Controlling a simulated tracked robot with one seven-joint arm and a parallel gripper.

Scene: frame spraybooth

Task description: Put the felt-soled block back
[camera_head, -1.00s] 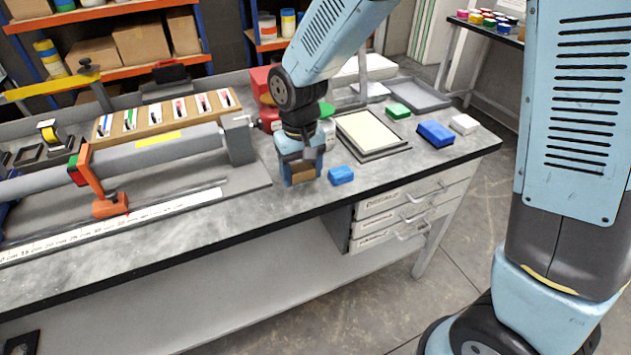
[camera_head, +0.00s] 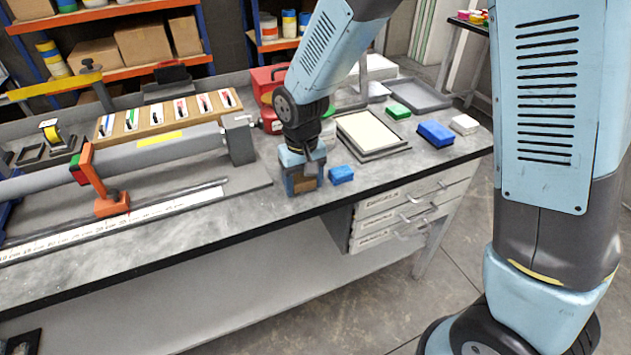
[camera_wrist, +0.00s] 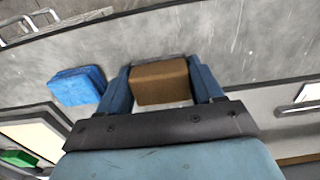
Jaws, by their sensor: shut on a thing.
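A brown block (camera_wrist: 160,82) sits between the two fingers of my gripper (camera_wrist: 163,77) in the wrist view, touching them on both sides. I take it to be the felt-soled block; its sole is hidden, so I cannot see felt. In the head view my gripper (camera_head: 302,172) is low over the front part of the bench, with the brown block (camera_head: 302,186) showing at its fingertips. I cannot tell whether the block rests on the bench top or hangs just above it.
A blue block (camera_head: 341,174) lies close to the right of my gripper. A tray with a cream sheet (camera_head: 369,133), a green block (camera_head: 398,112) and a larger blue block (camera_head: 435,133) lie farther right. A grey tube (camera_head: 150,154) lies left. The bench's front edge is near.

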